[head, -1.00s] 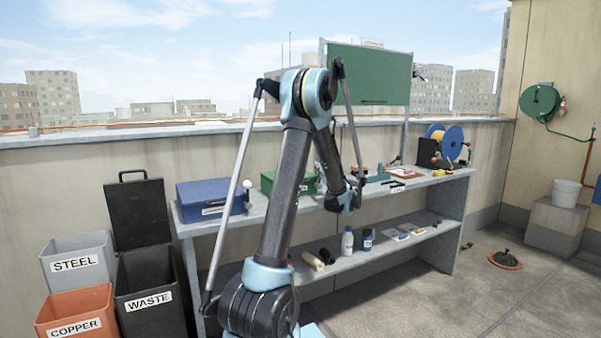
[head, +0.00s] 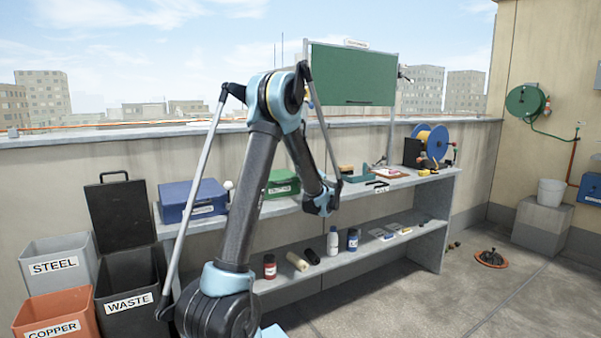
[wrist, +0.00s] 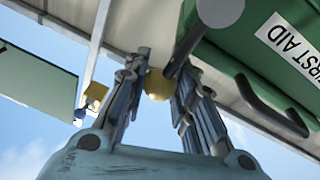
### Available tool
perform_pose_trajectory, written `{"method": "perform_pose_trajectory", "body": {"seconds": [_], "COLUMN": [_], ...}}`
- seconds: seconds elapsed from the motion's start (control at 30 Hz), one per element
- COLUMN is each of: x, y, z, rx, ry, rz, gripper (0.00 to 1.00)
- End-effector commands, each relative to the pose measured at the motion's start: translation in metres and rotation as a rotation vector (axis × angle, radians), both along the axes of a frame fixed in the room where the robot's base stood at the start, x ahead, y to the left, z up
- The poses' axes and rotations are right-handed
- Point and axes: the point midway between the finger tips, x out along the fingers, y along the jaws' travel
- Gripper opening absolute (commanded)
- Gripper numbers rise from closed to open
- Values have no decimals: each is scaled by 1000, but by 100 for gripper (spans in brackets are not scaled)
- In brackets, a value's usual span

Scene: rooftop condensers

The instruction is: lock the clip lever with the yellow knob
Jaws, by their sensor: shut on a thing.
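In the wrist view the yellow knob (wrist: 158,86) sits between the two fingers of my gripper (wrist: 160,76). The fingers are shut on it. A grey lever rod (wrist: 189,42) runs from the knob toward a rounded grey part (wrist: 220,9) at the top, beside the green first aid box. Whether the lever is locked cannot be told. In the head view my wrist (head: 319,203) is at the front of the bench; the knob and fingertips cannot be made out there.
The first aid box (wrist: 264,58) is close on the right in the wrist view. The grey bench (head: 410,185) also carries a blue box (head: 192,199) and a cable reel (head: 430,141). Bottles stand on its lower shelf. Open bins (head: 128,285) stand at the left. The right floor is mostly clear.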

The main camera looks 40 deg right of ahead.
Motion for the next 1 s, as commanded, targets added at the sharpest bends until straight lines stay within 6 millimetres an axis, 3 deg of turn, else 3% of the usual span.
{"method": "perform_pose_trajectory", "body": {"seconds": [0.07,0.1,0.17,0.63,1.0], "x": [-1,-2,-2,-10,-75], "y": [3,3,3,1,10], "z": [-2,-2,-2,-2,-15], "rx": [-3,-3,-2,-1,-1], "ry": [4,4,3,1,2], "rz": [3,3,2,0,-4], "gripper": [0,33,47,47,47]}}
